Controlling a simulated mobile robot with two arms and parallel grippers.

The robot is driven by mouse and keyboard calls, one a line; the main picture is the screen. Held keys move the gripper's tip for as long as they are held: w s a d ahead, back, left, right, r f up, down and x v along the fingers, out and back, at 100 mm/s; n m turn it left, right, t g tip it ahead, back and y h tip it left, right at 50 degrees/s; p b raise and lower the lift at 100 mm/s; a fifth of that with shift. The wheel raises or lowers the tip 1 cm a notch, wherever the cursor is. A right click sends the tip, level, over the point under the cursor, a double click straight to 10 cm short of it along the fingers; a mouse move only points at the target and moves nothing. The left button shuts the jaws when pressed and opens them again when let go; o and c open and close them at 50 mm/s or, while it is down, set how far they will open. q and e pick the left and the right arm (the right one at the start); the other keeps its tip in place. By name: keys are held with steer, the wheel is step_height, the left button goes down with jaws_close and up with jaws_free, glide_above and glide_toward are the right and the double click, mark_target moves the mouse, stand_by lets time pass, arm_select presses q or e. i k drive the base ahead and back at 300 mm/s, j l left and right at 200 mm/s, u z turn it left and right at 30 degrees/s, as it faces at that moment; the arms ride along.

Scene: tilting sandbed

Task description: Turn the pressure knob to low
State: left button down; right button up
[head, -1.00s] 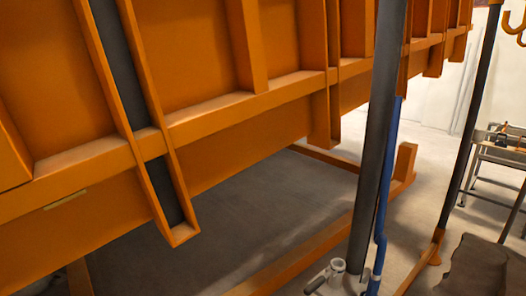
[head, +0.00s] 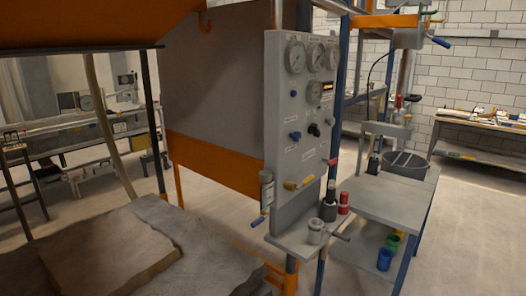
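A grey upright control panel (head: 283,100) stands near the middle of the head view. Several round gauges sit on its upper part, one of them (head: 295,57) at the top left. Below are a blue knob (head: 295,135), a black knob (head: 314,129) and a small lit display (head: 327,86). A yellow-handled valve (head: 299,183) is lower down. The labels are too small to read, so I cannot tell which knob is the pressure knob or where it points. Neither of my grippers is in view.
A shelf below the panel holds a grey cup (head: 315,232), a dark bottle (head: 329,205) and a red can (head: 344,203). A grey side table (head: 385,198) stands at right. Stone slabs (head: 100,252) fill the lower left. Open floor (head: 465,215) lies at right.

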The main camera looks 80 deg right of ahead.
mark_target(296, 136)
steer(key=z, duration=3.05)
